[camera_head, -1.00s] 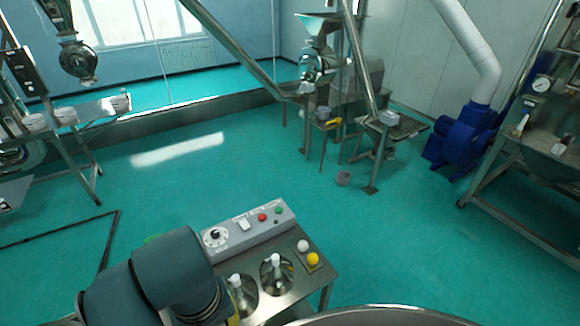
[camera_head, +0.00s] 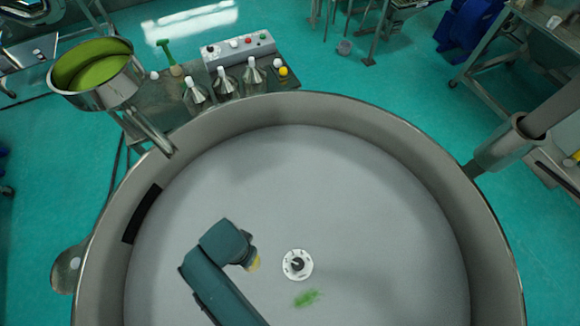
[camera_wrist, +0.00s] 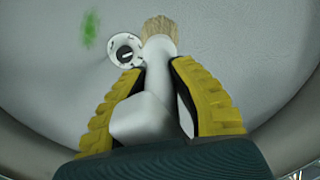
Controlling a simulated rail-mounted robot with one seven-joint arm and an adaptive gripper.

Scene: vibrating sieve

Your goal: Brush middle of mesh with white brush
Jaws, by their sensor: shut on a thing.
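The round grey mesh (camera_head: 385,225) fills the sieve drum, with a small hub (camera_head: 297,264) at its middle. A green powder patch (camera_head: 306,298) lies on the mesh just below the hub in the head view. In the wrist view my gripper (camera_wrist: 155,75) has its yellow fingers shut on the white brush (camera_wrist: 142,118). The pale bristles point away from my gripper, beside the hub (camera_wrist: 124,50). The green patch (camera_wrist: 90,28) is to the left of the bristles. In the head view my arm hides most of the brush. Whether the bristles touch the mesh is unclear.
A raised metal rim (camera_head: 400,125) surrounds the mesh. Behind it stand a table with several bottles (camera_head: 226,80), a control box (camera_head: 240,48) and a green-handled tool (camera_head: 166,50). A metal pan with green contents (camera_head: 92,68) is at the upper left. The right of the mesh is clear.

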